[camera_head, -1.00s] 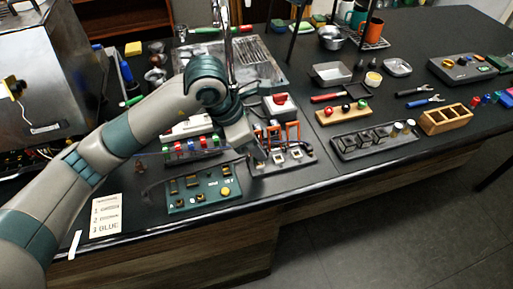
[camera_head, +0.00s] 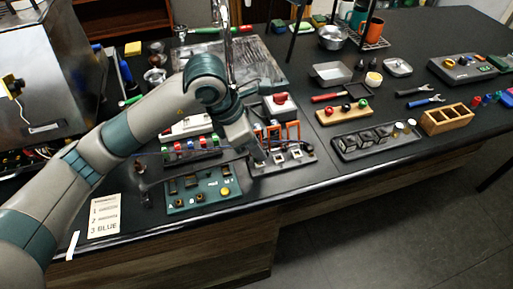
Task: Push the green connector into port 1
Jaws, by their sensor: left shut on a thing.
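My left gripper (camera_head: 259,161) reaches in from the left, pointing down at the left end of a black port block (camera_head: 302,159) with several square sockets. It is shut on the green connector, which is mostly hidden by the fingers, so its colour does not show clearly. A dark cable arcs from the left of the green circuit board (camera_head: 205,198) toward the gripper. The connector's tip is at or close to the leftmost socket; I cannot tell whether it is inside. The port numbers are too small to read. My right gripper is not in view.
A rack of coloured pieces (camera_head: 190,147) stands behind the board. A card (camera_head: 104,216) lies at the front left. Orange-framed parts (camera_head: 292,130) stand just behind the port block. A black tray (camera_head: 374,142) lies to the right. The table's front edge is close.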

